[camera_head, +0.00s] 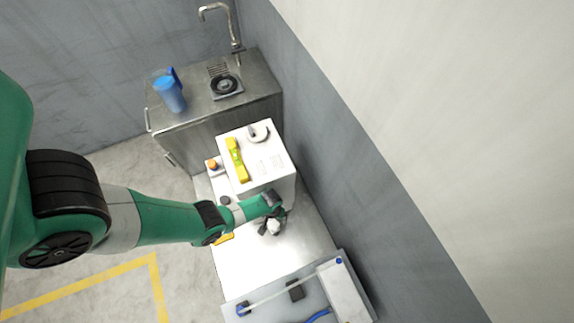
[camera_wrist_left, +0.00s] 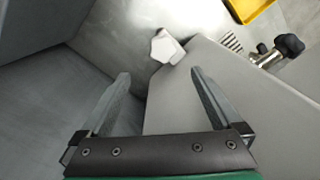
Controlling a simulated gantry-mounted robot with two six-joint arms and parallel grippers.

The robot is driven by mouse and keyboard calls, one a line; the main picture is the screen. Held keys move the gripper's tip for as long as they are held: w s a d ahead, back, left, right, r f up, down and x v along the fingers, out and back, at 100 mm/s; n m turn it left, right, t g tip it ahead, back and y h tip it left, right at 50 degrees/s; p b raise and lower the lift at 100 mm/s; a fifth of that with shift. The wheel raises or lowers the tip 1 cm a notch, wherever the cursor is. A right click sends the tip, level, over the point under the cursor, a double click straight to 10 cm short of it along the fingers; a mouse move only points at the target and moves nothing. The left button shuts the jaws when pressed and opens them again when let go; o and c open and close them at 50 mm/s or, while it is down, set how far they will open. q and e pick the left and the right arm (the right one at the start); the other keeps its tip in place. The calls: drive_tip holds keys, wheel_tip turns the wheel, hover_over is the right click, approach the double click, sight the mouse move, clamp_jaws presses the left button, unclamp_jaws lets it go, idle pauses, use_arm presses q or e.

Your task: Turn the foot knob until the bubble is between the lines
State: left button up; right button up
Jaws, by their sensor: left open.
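A white box-shaped machine (camera_head: 268,178) stands on the bench. A yellow spirit level (camera_head: 236,160) lies on its top; its greenish vial shows, but the bubble and lines are too small to read. My left gripper (camera_head: 271,226) is beside the machine's near side, and its open, empty fingers (camera_wrist_left: 160,85) show in the left wrist view. A pale faceted piece (camera_wrist_left: 166,47) lies beyond the fingertips, by the machine's edge. A black lobed knob (camera_wrist_left: 290,45) on a metal stem is right of the fingers. I cannot tell which is the foot knob.
A yellow item (camera_wrist_left: 250,8) lies at the wrist view's top. A grey wall (camera_head: 330,180) runs close along the bench's right side. A clear-and-white apparatus (camera_head: 345,290) stands at the near end. A sink cabinet (camera_head: 205,135) with a blue jug (camera_head: 170,95) is behind.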

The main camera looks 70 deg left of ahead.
sight(273, 225)
use_arm(q)
drive_tip(key=f+b, duration=0.3)
drive_tip(key=f, duration=0.1)
drive_tip(key=f+b, duration=0.7)
drive_tip(key=shift+s+f, duration=0.4)
drive_tip(key=shift+r, duration=0.1)
drive_tip(key=c, duration=1.4)
drive_tip(key=shift+o, duration=0.2)
drive_tip(key=shift+m, duration=0.3)
